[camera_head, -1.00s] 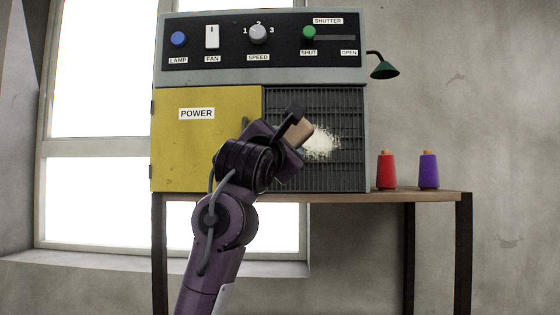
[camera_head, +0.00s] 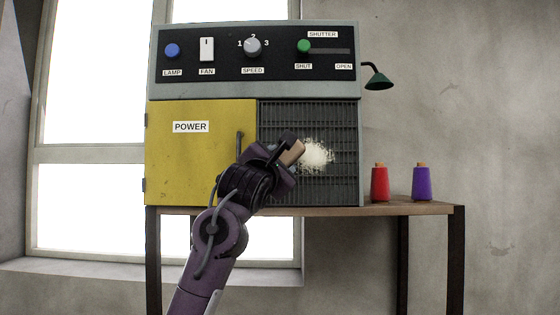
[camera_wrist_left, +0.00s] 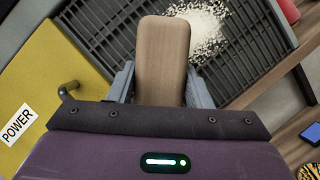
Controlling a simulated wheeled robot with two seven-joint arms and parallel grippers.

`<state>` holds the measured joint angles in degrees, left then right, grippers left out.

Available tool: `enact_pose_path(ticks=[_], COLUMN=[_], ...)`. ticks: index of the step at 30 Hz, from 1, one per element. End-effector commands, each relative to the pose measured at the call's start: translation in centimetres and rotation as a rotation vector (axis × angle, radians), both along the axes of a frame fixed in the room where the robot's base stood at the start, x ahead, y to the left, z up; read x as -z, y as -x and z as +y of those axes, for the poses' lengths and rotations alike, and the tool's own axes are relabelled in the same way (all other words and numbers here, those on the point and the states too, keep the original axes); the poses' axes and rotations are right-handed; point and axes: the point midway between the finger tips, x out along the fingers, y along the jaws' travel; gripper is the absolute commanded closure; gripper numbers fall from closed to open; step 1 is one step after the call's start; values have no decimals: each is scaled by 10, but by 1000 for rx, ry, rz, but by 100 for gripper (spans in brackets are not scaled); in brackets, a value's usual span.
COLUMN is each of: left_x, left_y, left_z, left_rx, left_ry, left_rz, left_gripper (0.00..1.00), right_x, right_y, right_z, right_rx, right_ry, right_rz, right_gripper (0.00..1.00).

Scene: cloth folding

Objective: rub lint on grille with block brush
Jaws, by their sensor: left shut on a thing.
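The grille (camera_head: 335,185) is the dark slatted panel on the right of the machine's front. A patch of whitish lint (camera_head: 318,155) clings to its middle; it also shows at the top of the left wrist view (camera_wrist_left: 207,27). My left gripper (camera_head: 287,153) is in front of the grille, at the lint's left side. It is shut on the block brush (camera_wrist_left: 162,55), a tan wooden block that extends out between the fingers. The brush's bristles are hidden, and I cannot tell whether it touches the grille. My right gripper is not in view.
The machine has a yellow POWER door (camera_head: 190,165) with a handle, and a control panel (camera_head: 270,50) above. A green lamp (camera_head: 379,80) sticks out at its right. A red spool (camera_head: 380,184) and a purple spool (camera_head: 423,184) stand on the table (camera_head: 400,209) to the right.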

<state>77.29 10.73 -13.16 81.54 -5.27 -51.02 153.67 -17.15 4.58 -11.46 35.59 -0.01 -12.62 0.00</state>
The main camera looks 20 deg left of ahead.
Motion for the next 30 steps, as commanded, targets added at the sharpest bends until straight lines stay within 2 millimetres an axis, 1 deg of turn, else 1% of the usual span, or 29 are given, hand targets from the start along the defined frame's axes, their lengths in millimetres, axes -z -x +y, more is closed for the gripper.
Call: enact_pose_path(ticks=[8, 30], left_x=[-1, -2], left_y=[0, -14], left_z=[0, 4], left_rx=[0, 1], left_ry=[1, 1], left_rz=[-1, -1], left_gripper=[73, 73], right_x=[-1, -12], right_y=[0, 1], right_z=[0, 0], right_rx=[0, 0], right_ry=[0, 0], right_rz=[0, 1], right_gripper=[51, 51])
